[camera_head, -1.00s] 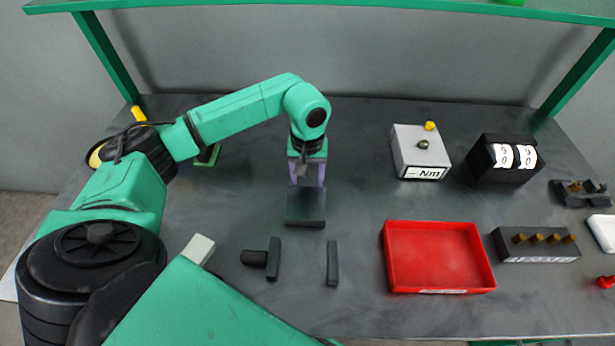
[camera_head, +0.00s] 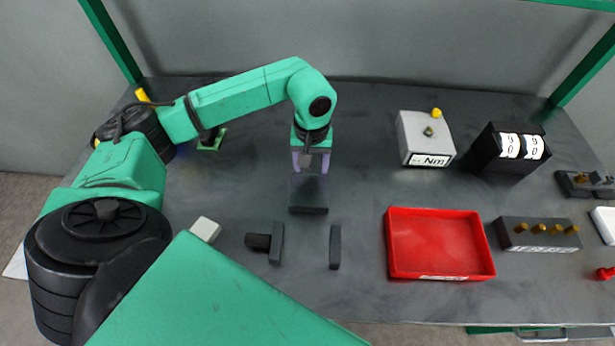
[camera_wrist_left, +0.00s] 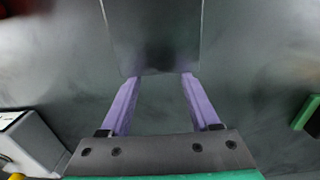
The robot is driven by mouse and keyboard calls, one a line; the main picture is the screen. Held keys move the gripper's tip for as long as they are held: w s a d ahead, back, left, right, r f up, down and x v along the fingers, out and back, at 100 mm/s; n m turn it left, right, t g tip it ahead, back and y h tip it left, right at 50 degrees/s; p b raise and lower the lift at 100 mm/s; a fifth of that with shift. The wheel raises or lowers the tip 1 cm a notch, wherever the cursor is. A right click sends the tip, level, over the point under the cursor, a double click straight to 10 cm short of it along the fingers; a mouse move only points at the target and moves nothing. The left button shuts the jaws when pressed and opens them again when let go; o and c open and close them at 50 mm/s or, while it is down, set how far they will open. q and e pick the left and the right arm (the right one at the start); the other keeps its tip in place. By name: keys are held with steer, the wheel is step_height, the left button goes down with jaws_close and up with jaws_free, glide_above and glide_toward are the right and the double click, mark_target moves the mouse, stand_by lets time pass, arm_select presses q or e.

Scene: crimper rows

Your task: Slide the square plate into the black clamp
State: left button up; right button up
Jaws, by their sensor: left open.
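The square plate (camera_head: 308,194) is dark, almost the colour of the table, with a thicker near edge. In the left wrist view the plate (camera_wrist_left: 152,35) fills the top middle. My left gripper (camera_head: 311,162) is open at the plate's far side. In the left wrist view its purple fingertips (camera_wrist_left: 160,79) are at the plate's edge; I cannot tell whether they touch it. The black clamp shows as two upright parallel jaws, the left jaw (camera_head: 277,243) with a knob and the right jaw (camera_head: 335,247), with an empty gap between them. My right gripper is not in view.
A red tray (camera_head: 391,268) lies right of the clamp. A grey box labelled Nm (camera_head: 412,133) and a black counter box (camera_head: 490,150) stand behind it. A block with brass pegs (camera_head: 540,239) is at the right. The table between plate and clamp is clear.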

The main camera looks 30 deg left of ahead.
mark_target(309, 194)
arm_select(q)
steer(key=shift+s+d, duration=0.5)
steer(key=shift+s, duration=0.5)
steer(key=shift+s+d, duration=0.45)
steer(key=shift+s, duration=0.55)
steer(key=shift+s+d, duration=0.5)
steer(key=shift+s, duration=0.5)
steer(key=shift+s+d+b, duration=0.15)
steer(key=shift+s+d, duration=0.25)
steer(key=shift+s, duration=0.45)
steer(key=shift+s+d+b, duration=0.1)
steer(key=shift+s+d, duration=0.35)
steer(key=shift+s, duration=0.45)
steer(key=shift+s+d+b, duration=0.15)
steer(key=shift+s+d, duration=0.25)
steer(key=shift+s, duration=0.45)
step_height(309, 194, up, 7)
steer(key=w+p, duration=0.1)
steer(key=p, duration=0.2)
steer(key=shift+a, duration=0.25)
